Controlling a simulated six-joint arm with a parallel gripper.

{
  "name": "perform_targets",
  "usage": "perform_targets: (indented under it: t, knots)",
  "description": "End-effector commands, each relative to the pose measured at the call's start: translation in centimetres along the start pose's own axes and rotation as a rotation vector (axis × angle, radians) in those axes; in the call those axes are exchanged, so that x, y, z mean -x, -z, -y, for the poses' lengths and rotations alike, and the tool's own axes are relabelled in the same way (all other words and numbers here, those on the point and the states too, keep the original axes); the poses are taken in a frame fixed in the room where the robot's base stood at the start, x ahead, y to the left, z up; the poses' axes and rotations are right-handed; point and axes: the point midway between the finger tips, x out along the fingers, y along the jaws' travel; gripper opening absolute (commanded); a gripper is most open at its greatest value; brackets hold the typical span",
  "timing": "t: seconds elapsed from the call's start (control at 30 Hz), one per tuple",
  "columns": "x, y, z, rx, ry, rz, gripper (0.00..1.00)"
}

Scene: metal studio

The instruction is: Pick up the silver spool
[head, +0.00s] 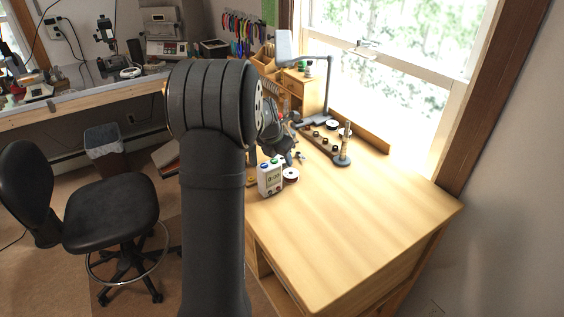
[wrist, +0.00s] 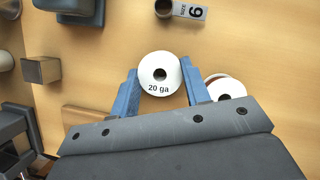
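A white-faced spool (wrist: 160,64) with a round centre hole and the mark "20 ga" stands end-up between my gripper's blue fingertips in the wrist view; its wire is hidden, so I cannot tell its colour. My gripper (wrist: 160,72) has one finger on each side of it, close against its edges. I cannot tell whether they press on it. A second spool (wrist: 224,86), with reddish wire under its white flange, is partly hidden by the right finger. In the head view my gripper (head: 290,146) is small and partly behind my arm.
A ring mandrel (head: 343,146), a spool board (head: 320,142) and a lamp (head: 328,80) stand towards the window. A metal block (wrist: 42,70) lies left. The front bench (head: 350,240) is clear.

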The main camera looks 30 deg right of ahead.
Motion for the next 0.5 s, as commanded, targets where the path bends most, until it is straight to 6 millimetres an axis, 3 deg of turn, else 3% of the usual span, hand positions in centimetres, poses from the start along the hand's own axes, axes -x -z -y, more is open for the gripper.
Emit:
perform_targets:
  t: [0.33, 0.5]
  knots:
    - [0.1, -0.1, 0.0, 0.0, 0.0, 0.0, 0.2]
    - [1.2, -0.5, 0.0, -0.001, -0.002, 0.002, 0.2]
